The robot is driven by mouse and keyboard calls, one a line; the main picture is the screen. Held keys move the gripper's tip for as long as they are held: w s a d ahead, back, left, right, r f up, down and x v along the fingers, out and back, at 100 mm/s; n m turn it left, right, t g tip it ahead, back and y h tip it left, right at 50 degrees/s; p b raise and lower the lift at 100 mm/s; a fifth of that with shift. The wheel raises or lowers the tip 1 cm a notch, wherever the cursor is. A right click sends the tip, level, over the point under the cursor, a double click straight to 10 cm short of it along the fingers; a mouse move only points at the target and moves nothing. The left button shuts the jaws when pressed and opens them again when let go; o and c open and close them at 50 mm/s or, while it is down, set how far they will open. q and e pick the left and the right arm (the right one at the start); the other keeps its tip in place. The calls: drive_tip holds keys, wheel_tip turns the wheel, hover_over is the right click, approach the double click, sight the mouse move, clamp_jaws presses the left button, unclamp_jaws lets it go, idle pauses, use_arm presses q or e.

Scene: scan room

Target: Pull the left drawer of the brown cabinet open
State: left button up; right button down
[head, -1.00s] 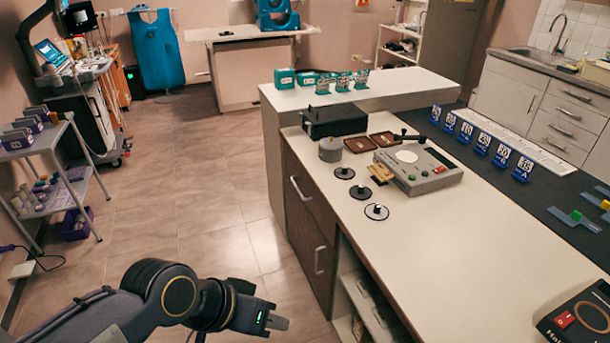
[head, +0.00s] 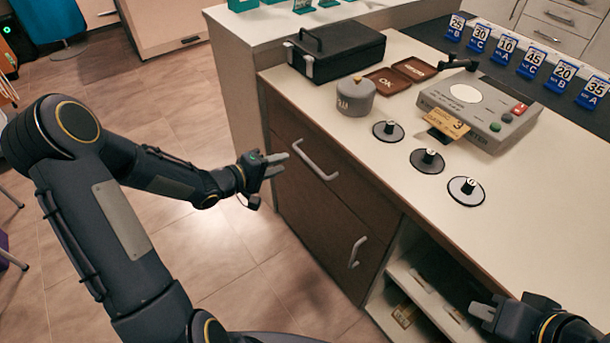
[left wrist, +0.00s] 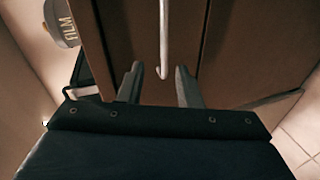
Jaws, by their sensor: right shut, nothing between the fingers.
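The brown cabinet (head: 350,222) stands under the white counter, its front facing my left arm. Its upper-left drawer (head: 290,138) looks shut, with a pale bar handle (head: 318,163). My left gripper (head: 284,164) is open just in front of this drawer, close to the handle's near left end. In the left wrist view the handle (left wrist: 163,40) lies ahead, lined up with the gap between the open fingers (left wrist: 158,85); I see no grip on it. My right gripper (head: 482,312) is shut and empty at the lower right, near the counter edge.
Below the drawer is a panel with another handle (head: 357,252); open shelves (head: 410,290) are to its right. The counter holds a black box (head: 335,52), a grey film canister (head: 355,97), several discs and a grey device (head: 480,110). Floor left of the cabinet is clear.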

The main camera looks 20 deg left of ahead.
use_arm(q)
drive_tip(key=w+d+f+h+b, duration=0.1)
drive_tip(key=w+d+f, duration=0.2)
drive_tip(key=w+d, duration=0.2)
drive_tip(key=shift+w+d+f+n+h+b, duration=0.15)
drive_tip(key=shift+w+d+n+h+b, duration=0.2)
drive_tip(key=shift+w, duration=0.15)
clamp_jaws()
